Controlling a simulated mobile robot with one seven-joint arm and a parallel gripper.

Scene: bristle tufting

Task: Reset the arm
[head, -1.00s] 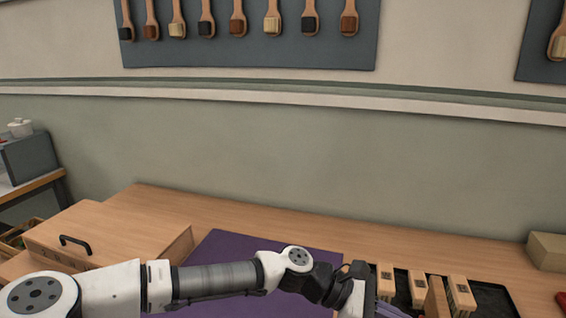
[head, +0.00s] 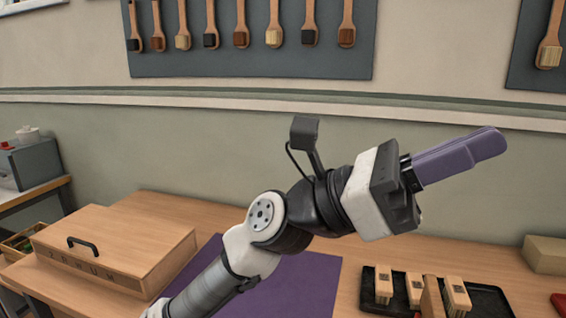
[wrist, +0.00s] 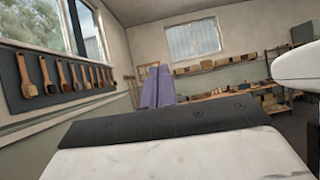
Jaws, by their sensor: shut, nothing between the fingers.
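My gripper (head: 480,150) is raised well above the workbench in the head view, pointing right and slightly up. Its purple fingers are pressed together with nothing between them. In the wrist view the shut purple fingers (wrist: 157,87) point into the room toward shelves, with no object near them. My arm reaches up from the bottom of the head view, over a purple mat (head: 285,285) on the wooden workbench (head: 335,245).
A black tray (head: 490,298) with several bristled wooden blocks lies at the right of the bench. A wooden case (head: 115,240) with a black handle stands at the left. A tan block (head: 545,254) sits far right. Brushes hang on a grey wall board (head: 250,62). Air around the gripper is clear.

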